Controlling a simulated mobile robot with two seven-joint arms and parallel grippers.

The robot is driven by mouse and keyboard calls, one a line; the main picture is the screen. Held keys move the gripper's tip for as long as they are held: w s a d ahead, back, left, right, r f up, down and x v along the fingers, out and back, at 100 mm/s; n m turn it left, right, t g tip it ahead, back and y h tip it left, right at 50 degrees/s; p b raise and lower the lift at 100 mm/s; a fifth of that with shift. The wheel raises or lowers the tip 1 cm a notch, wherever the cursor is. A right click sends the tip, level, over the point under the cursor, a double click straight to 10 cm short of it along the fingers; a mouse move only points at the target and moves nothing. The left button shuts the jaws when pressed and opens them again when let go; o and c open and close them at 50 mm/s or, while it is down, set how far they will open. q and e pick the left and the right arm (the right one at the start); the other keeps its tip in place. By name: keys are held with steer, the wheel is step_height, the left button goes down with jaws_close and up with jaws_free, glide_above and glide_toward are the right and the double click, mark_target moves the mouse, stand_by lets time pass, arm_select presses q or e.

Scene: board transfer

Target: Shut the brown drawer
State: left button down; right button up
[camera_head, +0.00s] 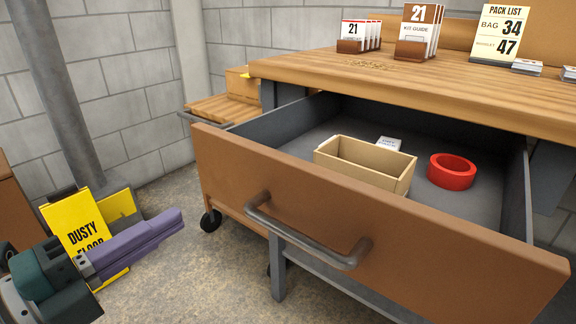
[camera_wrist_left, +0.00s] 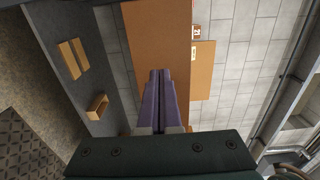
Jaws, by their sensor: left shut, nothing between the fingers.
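The brown drawer (camera_head: 430,245) stands pulled far out from under the wooden workbench (camera_head: 420,95), its grey inside showing. A curved grey bar handle (camera_head: 300,235) is on its front. My left gripper (camera_head: 180,216) has purple fingers pressed together, empty. It is in the air left of the drawer front, apart from the handle. In the left wrist view the closed fingers (camera_wrist_left: 160,75) point toward a brown surface that I cannot identify for sure. My right gripper does not show.
The drawer holds an open tan box (camera_head: 365,160), a red ring (camera_head: 452,172) and a small white card. A yellow floor sign (camera_head: 75,225) stands beyond my left gripper, near a grey pole. A low wooden cart (camera_head: 220,108) is behind the drawer. Several cards and signs stand on the bench.

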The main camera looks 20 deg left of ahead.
mark_target(237, 183)
arm_select(q)
steer(key=b+x, duration=0.1)
steer(key=x, duration=0.7)
steer(key=shift+w+d, duration=0.15)
steer(key=shift+w, duration=0.1)
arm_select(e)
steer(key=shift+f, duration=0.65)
